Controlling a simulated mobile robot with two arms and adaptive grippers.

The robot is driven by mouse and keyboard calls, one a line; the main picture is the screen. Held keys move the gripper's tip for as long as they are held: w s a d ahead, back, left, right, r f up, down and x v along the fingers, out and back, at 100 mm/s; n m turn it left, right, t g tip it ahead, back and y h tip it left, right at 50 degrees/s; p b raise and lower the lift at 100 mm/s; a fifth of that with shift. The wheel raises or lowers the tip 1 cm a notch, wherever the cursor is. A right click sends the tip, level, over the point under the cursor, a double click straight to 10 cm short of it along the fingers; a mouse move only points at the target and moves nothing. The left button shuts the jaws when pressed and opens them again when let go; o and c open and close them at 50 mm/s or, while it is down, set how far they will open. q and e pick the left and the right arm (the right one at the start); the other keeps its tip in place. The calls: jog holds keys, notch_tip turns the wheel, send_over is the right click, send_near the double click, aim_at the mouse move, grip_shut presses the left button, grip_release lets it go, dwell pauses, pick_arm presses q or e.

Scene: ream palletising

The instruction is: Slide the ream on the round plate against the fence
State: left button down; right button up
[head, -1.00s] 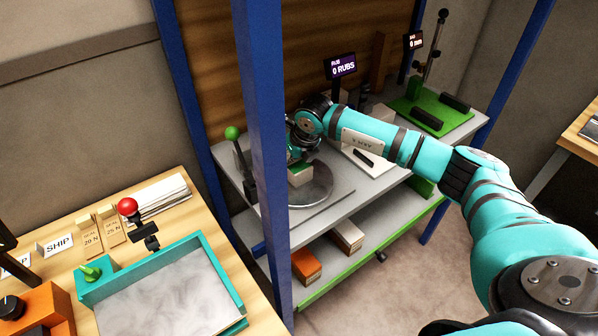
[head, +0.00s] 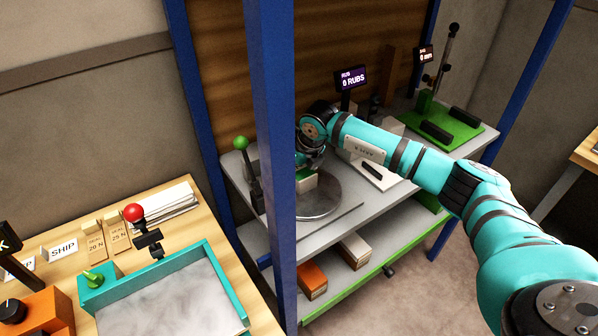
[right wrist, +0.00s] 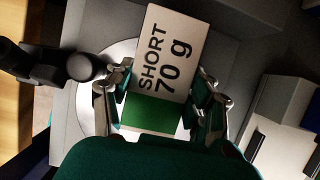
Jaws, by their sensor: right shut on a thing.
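The ream (right wrist: 165,55) is a white block marked SHORT 70 g with a green near end. It lies on the round plate (head: 330,197), a shiny grey disc, whose rim also shows in the right wrist view (right wrist: 118,52). My right gripper (right wrist: 163,97) is shut on the ream's green end, with one finger on each side. In the head view the right gripper (head: 307,165) is at the plate, and only a small green and white part of the ream (head: 306,182) shows below it. I cannot clearly make out the fence. My left gripper is not in view.
A blue post (head: 272,130) stands in front of the shelf's left part. A lever with a green knob (head: 240,143) is left of the plate. A display (head: 351,79) reads 0 RUBS. A green mat (head: 463,136) with black blocks lies at the right. Boxes sit on the lower shelf (head: 385,275).

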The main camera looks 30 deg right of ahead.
jog(key=shift+w+a+b, duration=0.1)
jog(key=shift+w+b, duration=0.25)
jog(key=shift+w, duration=0.2)
jog(key=shift+w, duration=0.1)
jog(key=shift+w, duration=0.25)
jog(key=o, duration=1.5)
jog(key=shift+c, duration=0.2)
jog(key=v, duration=1.2)
